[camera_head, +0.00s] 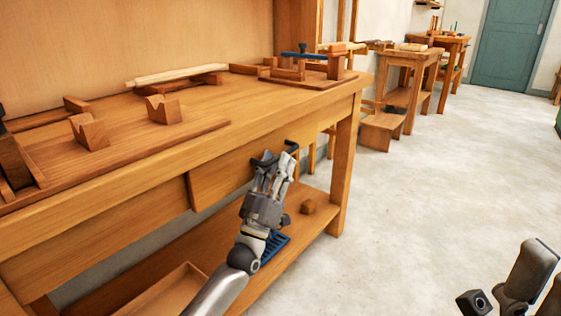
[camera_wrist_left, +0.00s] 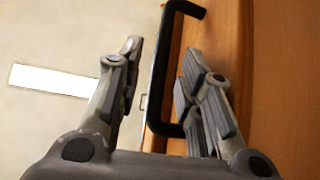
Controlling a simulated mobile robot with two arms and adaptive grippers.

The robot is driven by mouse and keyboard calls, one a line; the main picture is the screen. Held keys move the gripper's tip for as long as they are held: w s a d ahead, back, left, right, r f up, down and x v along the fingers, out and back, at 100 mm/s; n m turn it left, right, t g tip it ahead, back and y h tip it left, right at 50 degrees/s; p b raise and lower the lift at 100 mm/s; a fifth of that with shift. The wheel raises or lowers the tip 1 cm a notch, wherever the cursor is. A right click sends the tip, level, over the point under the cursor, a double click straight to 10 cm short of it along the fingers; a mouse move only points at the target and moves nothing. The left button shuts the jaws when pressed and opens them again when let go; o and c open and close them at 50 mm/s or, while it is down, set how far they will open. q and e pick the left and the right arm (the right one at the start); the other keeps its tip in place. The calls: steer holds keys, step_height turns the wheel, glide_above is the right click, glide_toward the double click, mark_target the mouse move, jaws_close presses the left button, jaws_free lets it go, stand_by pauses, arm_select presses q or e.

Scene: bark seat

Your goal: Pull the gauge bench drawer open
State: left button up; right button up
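The gauge bench (camera_head: 150,190) stands along the left in the head view. Its wooden drawer front (camera_head: 222,178) lies under the top and looks about flush with the frame. The black bar handle (camera_head: 291,147) is partly hidden by my left gripper (camera_head: 275,160). In the left wrist view, the handle (camera_wrist_left: 180,60) passes between the spread fingers of the left gripper (camera_wrist_left: 160,80), one finger on each side. Gaps show beside the bar, so the fingers are not clamped on it. Part of my right arm (camera_head: 525,275) shows at the lower right; its finger state is unclear.
Wooden V-blocks (camera_head: 90,132) and a fixture with a blue bar (camera_head: 300,55) stand on the bench top. A lower shelf (camera_head: 318,222) holds a blue rack (camera_head: 275,243), a small wooden block (camera_head: 308,207) and a tray (camera_head: 165,292). The floor (camera_head: 430,190) to the right is clear.

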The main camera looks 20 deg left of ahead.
arm_select(q)
steer(key=shift+x, duration=1.25)
steer(key=shift+c, duration=0.3)
jaws_close()
